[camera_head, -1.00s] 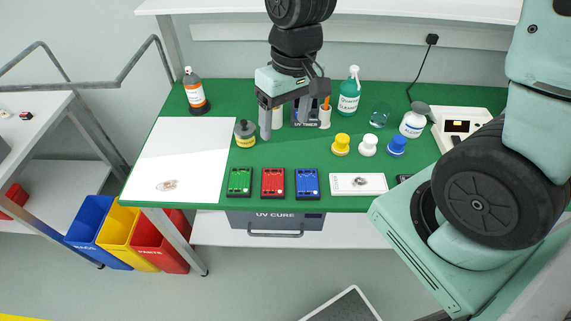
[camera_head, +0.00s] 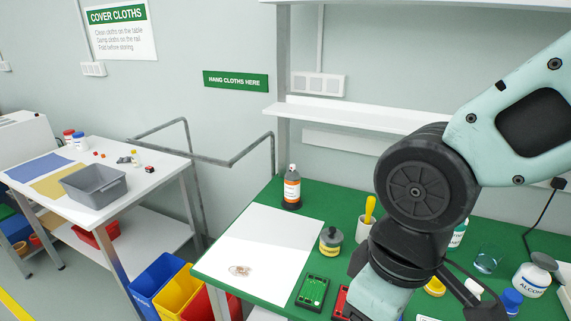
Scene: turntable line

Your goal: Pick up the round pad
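I cannot pick out the round pad with certainty. A small pale, brownish-marked patch (camera_head: 240,270) lies on the white sheet (camera_head: 270,235) at the left of the green table (camera_head: 215,262); whether it is a pad or a stain is unclear. A grey round piece (camera_head: 543,261) sits on top of the alcohol bottle (camera_head: 530,280) at the right. My gripper (camera_head: 385,297) is low in the picture, over the green table near the red device. Its fingertips are cut off or hidden, so its opening and any contents do not show.
A green device (camera_head: 313,291), dark-topped jar (camera_head: 331,241) and orange-labelled bottle (camera_head: 291,187) stand left of my arm. A glass (camera_head: 488,258) and blue cap (camera_head: 512,299) are at right. A side table with a grey bin (camera_head: 94,184) stands left, beyond metal rails (camera_head: 225,162).

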